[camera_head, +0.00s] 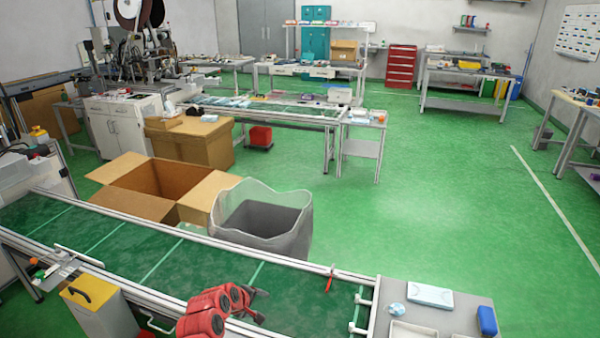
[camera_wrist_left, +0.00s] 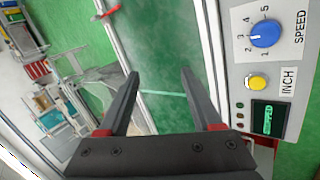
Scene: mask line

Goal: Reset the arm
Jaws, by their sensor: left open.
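My left arm shows red at the bottom of the head view, with the left gripper (camera_head: 256,294) dark and small at its end, over the green conveyor belt (camera_head: 140,258). In the left wrist view the left gripper (camera_wrist_left: 160,74) has its two dark fingers wide apart with nothing between them. Behind the fingers are the belt and the conveyor's control panel with a blue speed knob (camera_wrist_left: 264,33), a yellow inch button (camera_wrist_left: 257,82) and a small lit display. My right gripper is in neither view.
Beyond the conveyor stand an open cardboard box (camera_head: 120,205) and a grey bin with a clear liner (camera_head: 262,222). A grey side table (camera_head: 455,318) at lower right holds a light blue pack (camera_head: 430,296), a blue item (camera_head: 487,320) and white trays.

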